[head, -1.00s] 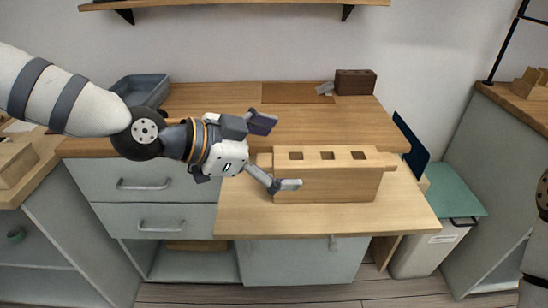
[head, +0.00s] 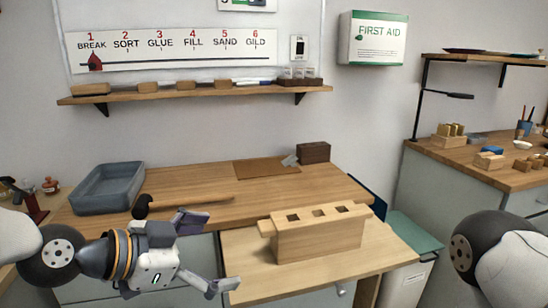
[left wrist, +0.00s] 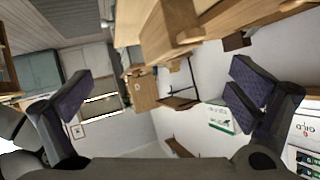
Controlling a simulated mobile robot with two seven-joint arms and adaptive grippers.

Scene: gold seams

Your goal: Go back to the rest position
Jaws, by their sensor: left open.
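My left gripper (head: 207,252) is open and empty in the head view, low and to the left of the wooden block with square holes. It hangs in front of the workbench, apart from the block. In the left wrist view the two dark fingers of this gripper (left wrist: 160,100) stand wide apart with nothing between them. The wooden block (head: 318,238) stands upright on the pulled-out wooden board (head: 375,262). Part of my right arm shows at the right edge of the head view, but its gripper is out of view.
A grey tray (head: 108,190) sits at the back left of the workbench (head: 222,192). A dark brown block (head: 313,152) stands at the back. A green-lidded bin (head: 412,236) is on the right. A wall shelf (head: 205,93) hangs above.

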